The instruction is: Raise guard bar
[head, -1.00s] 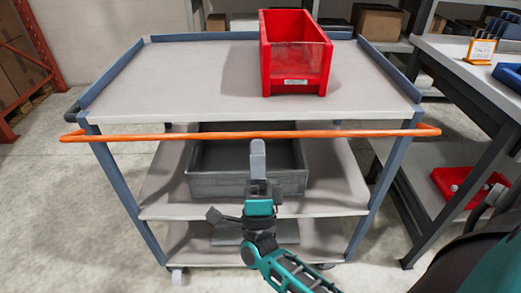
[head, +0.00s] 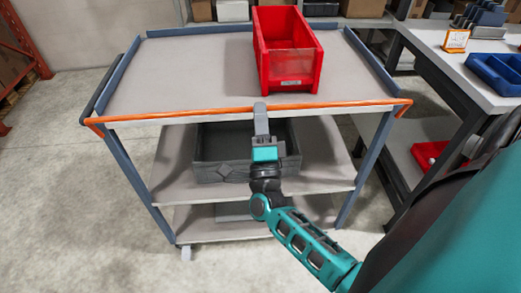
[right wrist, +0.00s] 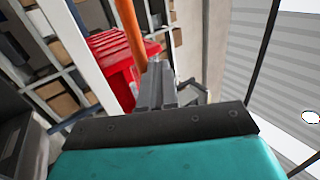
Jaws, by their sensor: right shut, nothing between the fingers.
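The orange guard bar (head: 190,114) runs along the front edge of the cart's top shelf, at about the height of that edge. My right gripper (head: 260,106) is shut and empty, with its fingertips at the middle of the bar in the head view. In the right wrist view the bar (right wrist: 130,30) passes just by the shut fingers (right wrist: 157,85); whether they touch it I cannot tell. My left gripper is not in view.
A red bin (head: 287,50) stands on the cart's top shelf (head: 180,75). A grey crate (head: 225,168) sits on the middle shelf. A workbench (head: 470,85) with a blue tray (head: 497,72) stands at the right. Open floor (head: 75,200) lies to the left.

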